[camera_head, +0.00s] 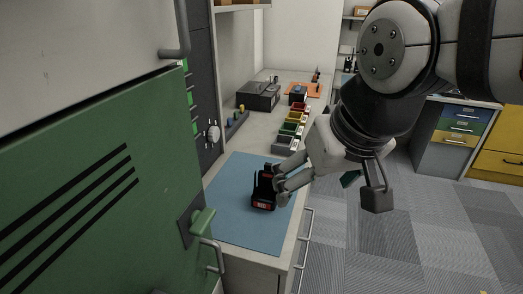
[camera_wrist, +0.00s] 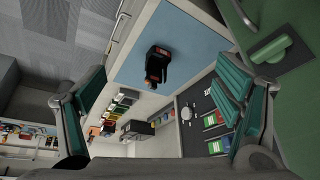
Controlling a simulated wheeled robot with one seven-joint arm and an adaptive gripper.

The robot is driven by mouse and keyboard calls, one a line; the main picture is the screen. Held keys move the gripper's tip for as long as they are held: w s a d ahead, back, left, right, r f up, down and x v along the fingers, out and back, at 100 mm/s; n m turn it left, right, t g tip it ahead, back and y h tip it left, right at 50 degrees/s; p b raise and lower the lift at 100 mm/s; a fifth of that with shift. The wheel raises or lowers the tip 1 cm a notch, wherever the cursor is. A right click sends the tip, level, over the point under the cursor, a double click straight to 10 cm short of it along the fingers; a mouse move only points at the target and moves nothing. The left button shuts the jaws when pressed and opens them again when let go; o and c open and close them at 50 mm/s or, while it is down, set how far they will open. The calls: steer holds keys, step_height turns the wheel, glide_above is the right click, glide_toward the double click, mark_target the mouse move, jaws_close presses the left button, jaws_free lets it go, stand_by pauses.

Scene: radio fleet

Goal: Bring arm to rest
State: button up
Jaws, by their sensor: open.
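A black handheld radio (camera_head: 263,190) with a red-lit label stands on the blue mat (camera_head: 235,215) on the counter. In the wrist view the radio (camera_wrist: 157,65) shows between the spread fingers, with clear space on both sides. My gripper (camera_head: 315,182) is open and empty at the counter's right edge. One finger overlaps the radio's right side in the head view; whether they touch I cannot tell. My arm comes in from the upper right and is bent down.
A green cabinet door with a handle (camera_head: 203,222) stands close at the left. Several coloured bins (camera_head: 289,130) and a dark box (camera_head: 258,95) sit farther back on the counter. Drawer handles (camera_head: 305,240) stick out at the counter's front. Carpet floor (camera_head: 400,240) is clear at the right.

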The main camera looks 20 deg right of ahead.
steer(key=shift+s+a+n, duration=0.2)
steer(key=shift+s+n, duration=0.3)
steer(key=shift+s, duration=1.2)
steer(key=shift+r, duration=0.1)
